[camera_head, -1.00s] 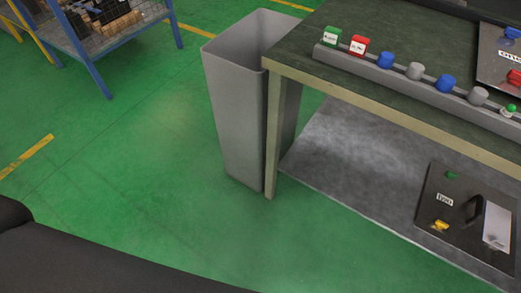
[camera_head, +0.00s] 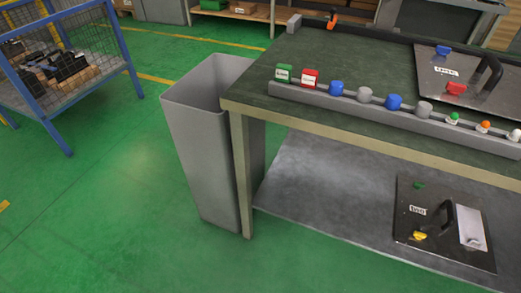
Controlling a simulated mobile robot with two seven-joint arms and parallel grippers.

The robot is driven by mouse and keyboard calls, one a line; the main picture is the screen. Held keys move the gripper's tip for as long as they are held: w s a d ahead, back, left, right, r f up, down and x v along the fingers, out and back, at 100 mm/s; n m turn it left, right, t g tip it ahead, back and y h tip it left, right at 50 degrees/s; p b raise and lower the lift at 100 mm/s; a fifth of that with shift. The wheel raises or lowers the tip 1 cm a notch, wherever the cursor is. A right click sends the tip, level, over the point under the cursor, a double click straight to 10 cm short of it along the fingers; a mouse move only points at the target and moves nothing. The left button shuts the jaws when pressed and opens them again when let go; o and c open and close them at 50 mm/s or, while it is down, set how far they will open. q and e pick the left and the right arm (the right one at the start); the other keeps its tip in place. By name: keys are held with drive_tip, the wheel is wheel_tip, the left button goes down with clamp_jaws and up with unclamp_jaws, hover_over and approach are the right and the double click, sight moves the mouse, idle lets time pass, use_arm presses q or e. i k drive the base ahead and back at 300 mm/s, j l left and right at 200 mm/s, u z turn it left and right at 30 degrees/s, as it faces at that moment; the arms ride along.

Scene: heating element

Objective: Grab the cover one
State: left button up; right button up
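A dark flat cover (camera_head: 463,77) lies on the workbench top at the right, cut off by the picture edge. It has a small white label, a black handle, a blue piece and a red piece. Its label reads "one" in the earlier frame. A second dark cover (camera_head: 440,222) lies on the lower shelf, with a label that seems to read "two", a black handle, a green piece, a yellow piece and a light plate. Neither of my grippers is in view.
The workbench (camera_head: 350,75) has a grey rail (camera_head: 375,105) along its front edge with coloured blocks and knobs. A tall grey bin (camera_head: 205,150) stands at its left end. A blue wire cart (camera_head: 65,65) stands at the left. The green floor in front is clear.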

sight(493, 87)
drive_tip(key=i+j, duration=0.2)
drive_tip(key=i, duration=0.3)
drive_tip(key=z, duration=1.3)
